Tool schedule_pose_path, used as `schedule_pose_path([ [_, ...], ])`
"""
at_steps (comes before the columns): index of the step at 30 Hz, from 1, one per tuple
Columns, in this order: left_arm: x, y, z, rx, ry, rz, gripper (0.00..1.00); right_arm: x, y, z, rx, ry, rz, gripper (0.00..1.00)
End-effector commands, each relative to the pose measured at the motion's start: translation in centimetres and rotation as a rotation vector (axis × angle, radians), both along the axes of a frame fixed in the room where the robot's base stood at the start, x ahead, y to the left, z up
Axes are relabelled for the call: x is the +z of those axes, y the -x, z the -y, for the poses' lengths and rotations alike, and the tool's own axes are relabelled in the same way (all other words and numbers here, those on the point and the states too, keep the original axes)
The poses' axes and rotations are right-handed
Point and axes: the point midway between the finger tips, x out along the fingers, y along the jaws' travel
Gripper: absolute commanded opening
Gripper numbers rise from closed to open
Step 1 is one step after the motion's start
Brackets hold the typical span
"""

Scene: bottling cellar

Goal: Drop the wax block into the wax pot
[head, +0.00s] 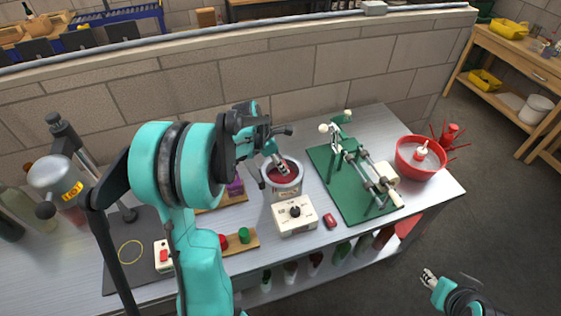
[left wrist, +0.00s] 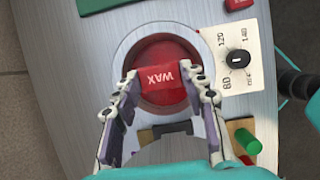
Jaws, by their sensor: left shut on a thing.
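The red wax block (left wrist: 165,77), marked WAX, is between the fingers of my left gripper (left wrist: 162,88), which is shut on it. In the left wrist view the block overlaps the red inside of the round wax pot (left wrist: 127,45). In the head view my left gripper (head: 281,166) points down at the mouth of the pot (head: 284,190), and the block is hard to make out there. The gap between block and melted wax cannot be judged. My right gripper (head: 428,277) is at the lower right, away from the bench; its finger opening is unclear.
A white dial box (head: 295,215) stands in front of the pot, with a small red block (head: 330,220) beside it. A green-based bottling device (head: 350,180) and a red bowl (head: 420,160) stand to the right.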

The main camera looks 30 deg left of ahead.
Motion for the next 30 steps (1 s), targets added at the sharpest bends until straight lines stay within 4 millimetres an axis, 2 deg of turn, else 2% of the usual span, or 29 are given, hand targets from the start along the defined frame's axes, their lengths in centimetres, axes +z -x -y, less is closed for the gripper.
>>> schedule_pose_path([
  [3, 0.1, 0.0, 0.0, 0.0, 0.0, 0.0, 0.23, 0.1, 0.0, 0.0, 0.0, 0.0, 0.0, 0.4],
  [4, 0.1, 0.0, 0.0, 0.0, 0.0, 0.0, 0.45, 0.1, 0.0, 0.0, 0.0, 0.0, 0.0, 0.4],
  [6, 0.1, 0.0, 0.0, 0.0, 0.0, 0.0, 0.63, 0.1, 0.0, 0.0, 0.0, 0.0, 0.0, 0.4],
  [7, 0.1, 0.0, 0.0, 0.0, 0.0, 0.0, 0.66, 0.1, 0.0, 0.0, 0.0, 0.0, 0.0, 0.4],
  [15, 0.1, 0.0, 0.0, 0.0, 0.0, 0.0, 0.66, 0.1, 0.0, 0.0, 0.0, 0.0, 0.0, 0.4],
  [19, 0.9, 0.2, -0.3, 0.001, 0.0, 0.0, 0.66, 0.1, 0.0, 0.0, 0.0, 0.0, 0.0, 0.4],
  [23, 2.9, 0.9, -0.8, 0.002, 0.001, 0.0, 0.66, 0.1, 0.0, 0.0, 0.0, 0.0, 0.0, 0.4],
  [30, 7.8, 2.4, -2.1, 0.001, 0.0, 0.0, 0.66, 0.1, 0.0, 0.0, 0.0, 0.0, 0.0, 0.4],
])
